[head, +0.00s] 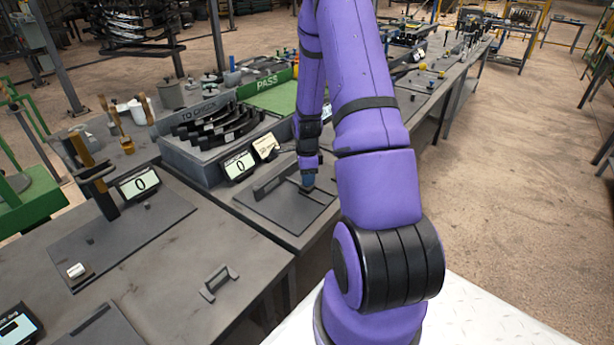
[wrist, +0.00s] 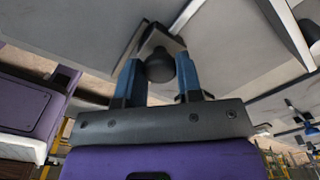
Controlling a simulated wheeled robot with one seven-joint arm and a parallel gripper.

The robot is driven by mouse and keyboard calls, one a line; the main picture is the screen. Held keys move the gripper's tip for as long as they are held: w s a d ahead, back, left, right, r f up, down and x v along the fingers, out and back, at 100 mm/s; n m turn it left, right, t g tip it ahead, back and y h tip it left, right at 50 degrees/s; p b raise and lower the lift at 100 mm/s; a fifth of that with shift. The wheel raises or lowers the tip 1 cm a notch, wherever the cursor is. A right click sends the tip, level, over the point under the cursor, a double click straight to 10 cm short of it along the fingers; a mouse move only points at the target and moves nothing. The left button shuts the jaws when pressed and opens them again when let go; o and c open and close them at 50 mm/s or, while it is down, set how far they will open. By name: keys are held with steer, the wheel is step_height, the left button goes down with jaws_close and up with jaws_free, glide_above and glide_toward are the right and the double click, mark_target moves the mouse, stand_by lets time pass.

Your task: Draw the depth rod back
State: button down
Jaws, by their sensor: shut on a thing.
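My gripper (head: 308,184) reaches down to the right side of a flat dark plate that carries a measuring fixture (head: 275,200). In the wrist view my gripper (wrist: 158,72) has its blue fingers on either side of a dark rounded knob (wrist: 160,66), which I take to be the end of the depth rod. The fingers are shut on it. The rest of the rod is hidden behind the knob and its block. In the head view my fingers cover the knob. A display reading 0 (head: 239,165) stands behind the plate.
A second plate with a post and a 0 display (head: 138,183) lies left. A handle (head: 219,284) stands on the near bench.

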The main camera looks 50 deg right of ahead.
steer(key=s, duration=0.7)
steer(key=shift+d, duration=0.35)
steer(key=c, duration=0.8)
jaws_free()
steer(key=shift+r, duration=0.1)
step_height(320, 180, up, 11)
steer(key=shift+f, duration=0.15)
